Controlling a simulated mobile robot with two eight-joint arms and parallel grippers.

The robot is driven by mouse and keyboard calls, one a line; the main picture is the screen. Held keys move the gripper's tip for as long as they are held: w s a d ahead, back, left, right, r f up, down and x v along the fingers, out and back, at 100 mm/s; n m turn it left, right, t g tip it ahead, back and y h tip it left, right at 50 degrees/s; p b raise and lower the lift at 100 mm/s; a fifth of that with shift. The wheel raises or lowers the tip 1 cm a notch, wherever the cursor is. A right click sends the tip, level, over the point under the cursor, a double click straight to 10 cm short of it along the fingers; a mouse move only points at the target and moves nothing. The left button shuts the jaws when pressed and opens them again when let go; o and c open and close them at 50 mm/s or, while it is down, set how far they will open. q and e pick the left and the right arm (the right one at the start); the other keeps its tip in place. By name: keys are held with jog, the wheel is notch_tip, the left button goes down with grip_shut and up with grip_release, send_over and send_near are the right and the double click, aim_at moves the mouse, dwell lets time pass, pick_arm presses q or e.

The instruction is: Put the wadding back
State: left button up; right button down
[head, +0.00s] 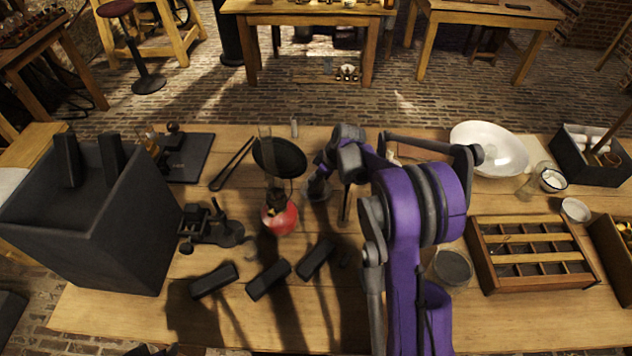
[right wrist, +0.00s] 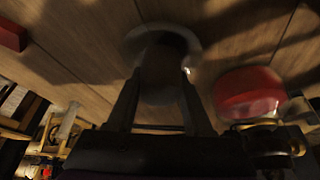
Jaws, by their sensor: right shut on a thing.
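My right gripper (head: 318,184) is low over the middle of the table, beside the red-based lamp (head: 279,217). In the right wrist view its fingers (right wrist: 160,92) are shut on a dark, blurred thing (right wrist: 163,65). A pale round rim (right wrist: 130,42) shows around or behind that thing; I cannot tell whether they touch. I cannot make out whether the held thing is wadding. In the head view my arm hides much of this spot. My left gripper is not clearly visible.
A big black box (head: 95,225) stands at the left. Several black blocks (head: 268,280) lie at the front. A wooden divided tray (head: 535,283), a white basin (head: 490,147) and a dark crate with white rolls (head: 570,165) are at the right. The front right has bare wood.

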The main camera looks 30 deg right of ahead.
jog(key=shift+f, duration=0.35)
jog(key=shift+f, duration=0.1)
jog(key=shift+c, duration=1.5)
grip_release()
jog(key=v, duration=1.1)
jog(key=s+a+r+m, duration=0.1)
jog(key=s+a+r, duration=0.2)
jog(key=s+a, duration=0.25)
jog(key=s+a+f+m+h, duration=0.1)
jog(key=s+a+m, duration=0.2)
jog(key=s+a, duration=0.3)
jog(key=s+a+f+m+t+h, duration=0.1)
jog(key=s+a, duration=0.5)
jog(key=s, duration=0.8)
jog(key=shift+f+m+t+h, duration=0.3)
jog(key=shift+f+m+h, duration=0.15)
jog(key=shift+m, duration=0.65)
